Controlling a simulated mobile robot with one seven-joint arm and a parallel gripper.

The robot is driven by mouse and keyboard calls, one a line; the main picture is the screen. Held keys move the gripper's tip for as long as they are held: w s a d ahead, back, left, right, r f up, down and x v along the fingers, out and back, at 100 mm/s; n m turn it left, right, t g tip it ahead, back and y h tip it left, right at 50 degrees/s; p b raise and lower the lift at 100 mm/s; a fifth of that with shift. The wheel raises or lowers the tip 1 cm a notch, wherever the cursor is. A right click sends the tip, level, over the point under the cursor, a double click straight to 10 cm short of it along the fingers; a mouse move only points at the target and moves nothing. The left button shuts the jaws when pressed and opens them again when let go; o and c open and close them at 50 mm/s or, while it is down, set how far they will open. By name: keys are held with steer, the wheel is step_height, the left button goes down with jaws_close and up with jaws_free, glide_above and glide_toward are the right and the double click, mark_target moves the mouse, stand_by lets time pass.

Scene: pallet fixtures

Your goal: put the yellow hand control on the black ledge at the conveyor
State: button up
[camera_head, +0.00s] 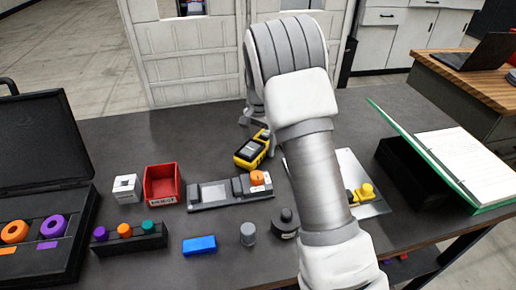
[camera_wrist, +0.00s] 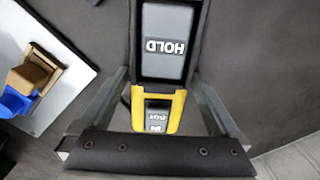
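The yellow hand control (camera_head: 251,153), yellow with a black and grey face, is beyond the grey fixture near the table's far side. In the wrist view the hand control (camera_wrist: 158,95) runs up the middle, with "HOLD" upside down on a grey button. My gripper (camera_head: 262,126) is at its far end, partly hidden by my arm. In the wrist view the fingers of my gripper (camera_wrist: 165,88) lie against both sides, so it looks shut on the hand control. Whether the control touches the table is unclear. I cannot make out the black ledge or conveyor.
A grey fixture (camera_head: 208,194) with an orange knob, a red bin (camera_head: 162,184), a white block (camera_head: 127,188), a blue block (camera_head: 199,245) and a peg rack (camera_head: 130,241) stand on the table. An open black case (camera_head: 40,150) is left; a green binder (camera_head: 455,160) is right.

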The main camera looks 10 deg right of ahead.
jaws_close()
steer(key=shift+r, duration=0.1)
